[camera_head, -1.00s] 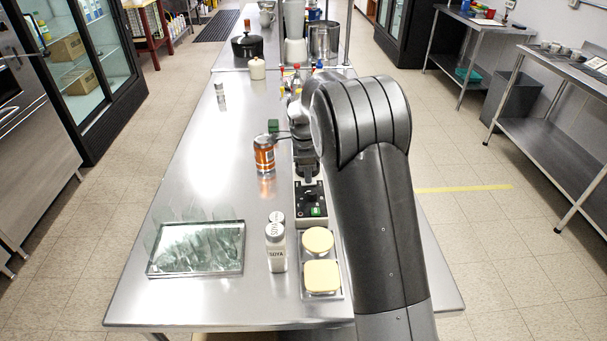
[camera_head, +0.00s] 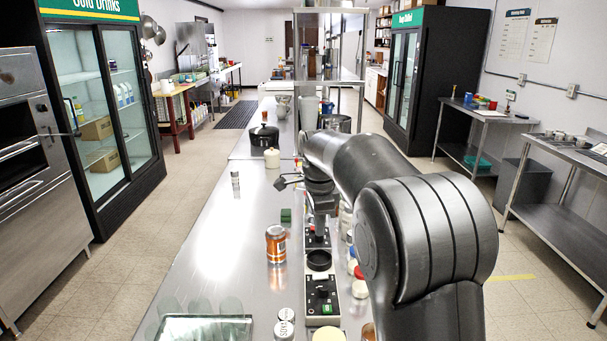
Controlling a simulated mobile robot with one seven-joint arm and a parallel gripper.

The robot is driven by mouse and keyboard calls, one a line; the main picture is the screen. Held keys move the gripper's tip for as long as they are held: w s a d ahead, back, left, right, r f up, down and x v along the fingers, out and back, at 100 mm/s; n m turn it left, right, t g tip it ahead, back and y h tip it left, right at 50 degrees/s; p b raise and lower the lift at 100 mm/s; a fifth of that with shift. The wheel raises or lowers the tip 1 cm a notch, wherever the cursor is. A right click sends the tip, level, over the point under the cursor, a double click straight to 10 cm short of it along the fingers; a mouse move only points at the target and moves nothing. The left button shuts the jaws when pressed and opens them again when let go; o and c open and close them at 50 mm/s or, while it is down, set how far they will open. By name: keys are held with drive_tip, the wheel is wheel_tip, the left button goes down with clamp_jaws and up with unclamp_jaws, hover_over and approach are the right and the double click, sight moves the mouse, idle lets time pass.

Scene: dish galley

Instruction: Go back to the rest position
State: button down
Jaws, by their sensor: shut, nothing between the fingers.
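My arm reaches forward over the steel counter (camera_head: 215,255) from the right side of the head view. My gripper (camera_head: 281,183) is small and dark at the arm's far end and points left. It is shut, holds nothing, and appears above the counter, apart from the things on it. My own forearm and elbow hide the counter's right part.
An orange can (camera_head: 276,244) and a green block (camera_head: 286,216) stand near the gripper. A small shaker (camera_head: 235,181), a cream jar (camera_head: 272,158) and a black pot (camera_head: 264,136) stand farther back. A glass tray (camera_head: 205,329) and white-lidded bottles (camera_head: 285,325) are in front.

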drive_tip(key=s+d+r+n+t, duration=0.1)
drive_tip(key=s+d+r+n, duration=0.35)
drive_tip(key=s, duration=0.55)
drive_tip(key=s+d+f+n+t, duration=0.2)
drive_tip(key=s+n, duration=0.3)
drive_tip(key=s, duration=0.7)
drive_tip(key=s+d+f+n+t, duration=0.1)
drive_tip(key=s+d+n, duration=0.3)
drive_tip(key=s, duration=0.8)
drive_tip(key=shift+f+n+t, duration=0.4)
drive_tip(key=shift+f+n, duration=0.2)
drive_tip(key=shift+n, duration=0.65)
drive_tip(key=c, duration=2.1)
unclamp_jaws()
